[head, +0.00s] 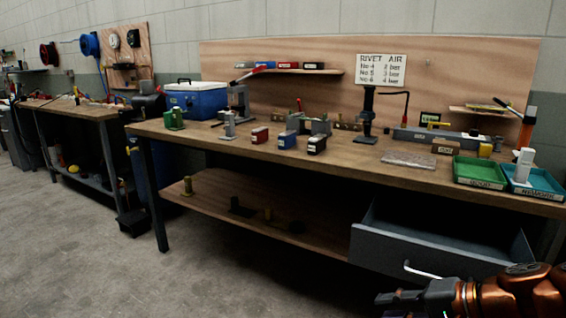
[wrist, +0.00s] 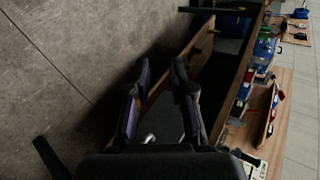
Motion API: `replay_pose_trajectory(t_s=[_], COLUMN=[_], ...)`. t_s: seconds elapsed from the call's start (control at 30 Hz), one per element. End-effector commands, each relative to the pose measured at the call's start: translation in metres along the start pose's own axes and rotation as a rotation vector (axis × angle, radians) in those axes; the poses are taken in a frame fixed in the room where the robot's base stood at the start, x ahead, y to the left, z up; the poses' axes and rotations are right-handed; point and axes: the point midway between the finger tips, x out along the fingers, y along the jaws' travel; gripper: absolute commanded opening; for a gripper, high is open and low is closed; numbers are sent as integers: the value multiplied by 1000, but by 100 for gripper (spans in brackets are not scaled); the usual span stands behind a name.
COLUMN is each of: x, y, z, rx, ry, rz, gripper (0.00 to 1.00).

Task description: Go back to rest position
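My gripper (head: 385,299) is at the bottom right of the head view, low in front of the workbench and pointing left. In the wrist view my gripper (wrist: 160,75) has its two dark fingers spread apart, with nothing held between them. The grey drawer (head: 405,254) under the bench stands pulled open and looks empty where its inside shows. Its pale handle (head: 422,272) is just above my gripper in the head view. Whether a finger touches the drawer or handle cannot be told.
The wooden workbench (head: 350,157) carries a blue cooler (head: 196,101), small red and blue boxes, a green tray (head: 479,172) and a teal tray (head: 535,183). A lower shelf (head: 225,205) holds small parts. The concrete floor (head: 200,275) at left front is clear.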

Motion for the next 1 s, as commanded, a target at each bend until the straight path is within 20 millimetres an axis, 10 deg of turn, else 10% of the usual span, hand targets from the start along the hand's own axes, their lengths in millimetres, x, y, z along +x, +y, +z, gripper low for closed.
replay_pose_trajectory(t_s=[0.5, 1.0], x=[-48, -157], y=[-45, -68], z=[124, 171], rx=[-281, -542], ry=[-300, -429], rz=[450, 874], gripper=[23, 23])
